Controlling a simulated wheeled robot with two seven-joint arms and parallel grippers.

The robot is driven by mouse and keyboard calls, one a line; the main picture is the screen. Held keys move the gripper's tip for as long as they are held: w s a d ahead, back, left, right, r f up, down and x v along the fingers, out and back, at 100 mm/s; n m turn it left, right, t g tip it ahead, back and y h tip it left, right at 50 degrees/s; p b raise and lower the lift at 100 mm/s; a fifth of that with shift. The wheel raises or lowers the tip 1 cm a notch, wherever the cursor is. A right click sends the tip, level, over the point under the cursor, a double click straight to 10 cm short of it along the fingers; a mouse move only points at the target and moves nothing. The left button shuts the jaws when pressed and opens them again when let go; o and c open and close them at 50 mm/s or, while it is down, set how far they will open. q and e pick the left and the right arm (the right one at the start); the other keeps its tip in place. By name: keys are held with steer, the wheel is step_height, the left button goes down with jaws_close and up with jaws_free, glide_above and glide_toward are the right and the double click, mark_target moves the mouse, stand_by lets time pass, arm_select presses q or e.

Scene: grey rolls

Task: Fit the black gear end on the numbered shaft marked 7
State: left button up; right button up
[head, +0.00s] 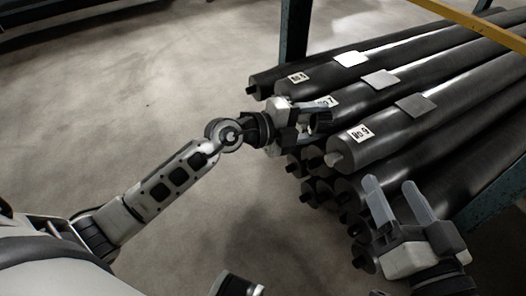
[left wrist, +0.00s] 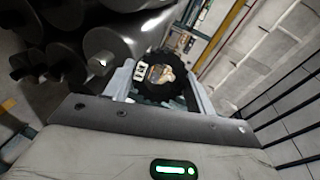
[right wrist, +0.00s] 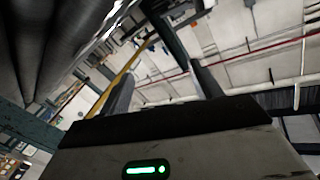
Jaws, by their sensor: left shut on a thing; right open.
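My left gripper (head: 308,122) is shut on the black gear end (left wrist: 160,92), a toothed dark ring seen between its fingers in the left wrist view (left wrist: 158,85). Background shows through its middle hole. In the head view the gear is a small dark shape, largely hidden by the fingers. The roll marked 7 (head: 330,99) lies between the rolls marked 5 (head: 298,77) and 9 (head: 361,132). The left gripper is in front of its near end and hides its shaft stub. My right gripper (head: 402,192) is open and empty, over the lower rolls at right.
More dark rolls (head: 392,155) are stacked below, with stubs sticking out. A blue-green rack post (head: 294,40) stands behind, and a yellow bar (head: 470,22) crosses at upper right. The concrete floor (head: 130,100) at left is clear.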

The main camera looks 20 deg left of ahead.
arm_select(q)
steer(key=s+a+f+n+t+y+b, duration=0.1)
steer(key=a+f+n+t+y, duration=0.3)
steer(key=a+f, duration=0.5)
steer(key=shift+s+a+f+n+t+b, duration=0.2)
steer(key=shift+a+n+t+b, duration=0.2)
steer(key=shift+a+t+b, duration=0.35)
arm_select(e)
steer(key=shift+s+a+f+t+y, duration=0.15)
steer(key=shift+s+t+y, duration=0.15)
steer(key=shift+y, duration=0.3)
arm_select(q)
steer(key=shift+g, duration=0.25)
steer(key=shift+w, duration=0.1)
steer(key=w+d, duration=0.1)
steer(key=w, duration=0.1)
steer(key=w+d, duration=0.2)
steer(key=shift+w+d+p, duration=0.15)
steer(key=shift+d+p, duration=0.1)
steer(key=shift+p, duration=0.1)
arm_select(e)
steer(key=shift+s+a+f+m+g+h, duration=0.1)
steer(key=shift+s+f+m+g+h, duration=0.1)
steer(key=shift+s+f+g, duration=0.2)
steer(key=shift+s+a+f+m+g+h, duration=0.1)
steer(key=shift+s+f+m+g, duration=0.15)
steer(key=shift+f, duration=0.2)
